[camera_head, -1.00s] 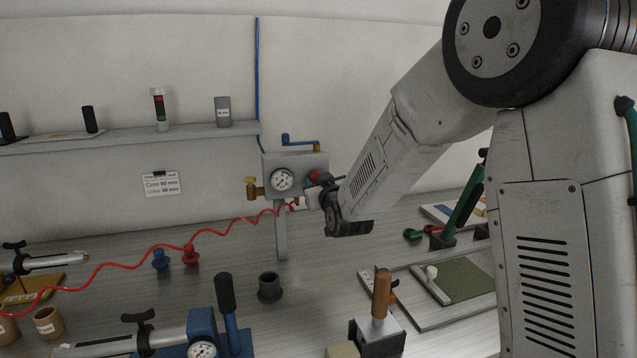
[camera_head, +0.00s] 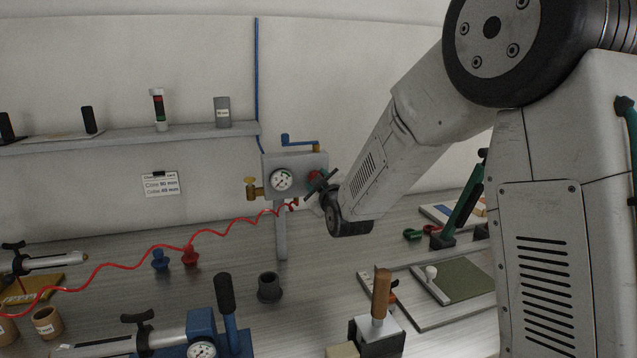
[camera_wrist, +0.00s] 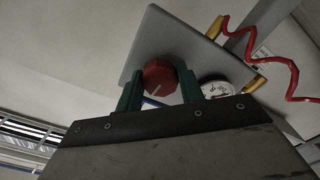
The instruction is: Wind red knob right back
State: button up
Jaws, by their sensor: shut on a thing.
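The red knob (camera_wrist: 159,78) sits on the front of a grey regulator panel (camera_head: 296,162). In the wrist view the green fingers of my gripper (camera_wrist: 159,92) stand on both sides of the knob, shut on it. A pale line marks the knob's face. In the head view my gripper (camera_head: 321,186) reaches the panel from the right and the knob (camera_head: 314,175) shows partly behind it. A round white gauge (camera_head: 281,180) is left of the knob; it also shows in the wrist view (camera_wrist: 216,89).
A brass valve (camera_head: 252,189) sticks out left of the panel, and a blue handle (camera_head: 287,140) is on top. A coiled red hose (camera_head: 135,262) runs left from below the panel. A dark cup (camera_head: 269,288) and a blue pump (camera_head: 205,335) stand on the bench in front.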

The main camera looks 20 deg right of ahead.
dwell(0.3)
jog(key=o, duration=1)
jog(key=shift+s, duration=0.15)
jog(key=s, duration=0.7)
jog(key=shift+s, duration=0.3)
